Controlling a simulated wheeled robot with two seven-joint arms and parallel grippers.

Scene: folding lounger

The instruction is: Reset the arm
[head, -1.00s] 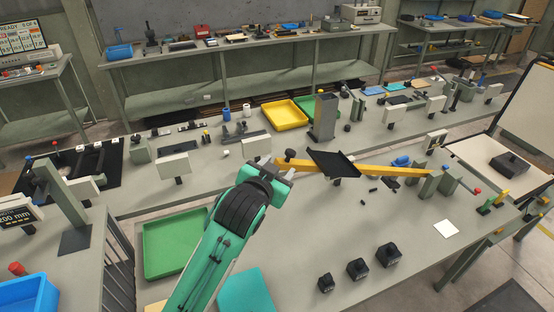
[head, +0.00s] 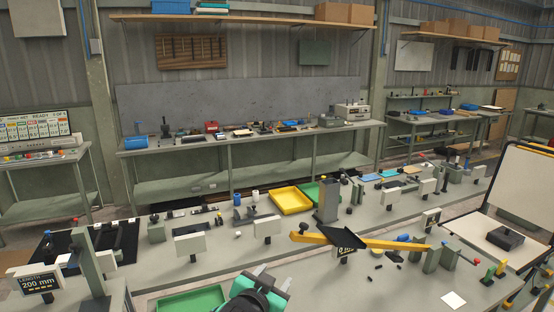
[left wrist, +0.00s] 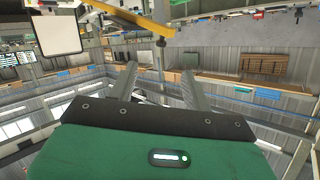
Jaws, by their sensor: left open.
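My left gripper (head: 272,277) shows at the bottom middle of the head view, with its green arm and black wrist below it. Its two grey fingers are apart and nothing is between them. My right gripper does not show.
A long grey table holds a grey post (head: 327,201), a yellow tray (head: 290,200) and a green tray (head: 190,303). A white panelled lounger-like frame (head: 520,190) stands at the right. A workbench (head: 220,148) runs along the back wall.

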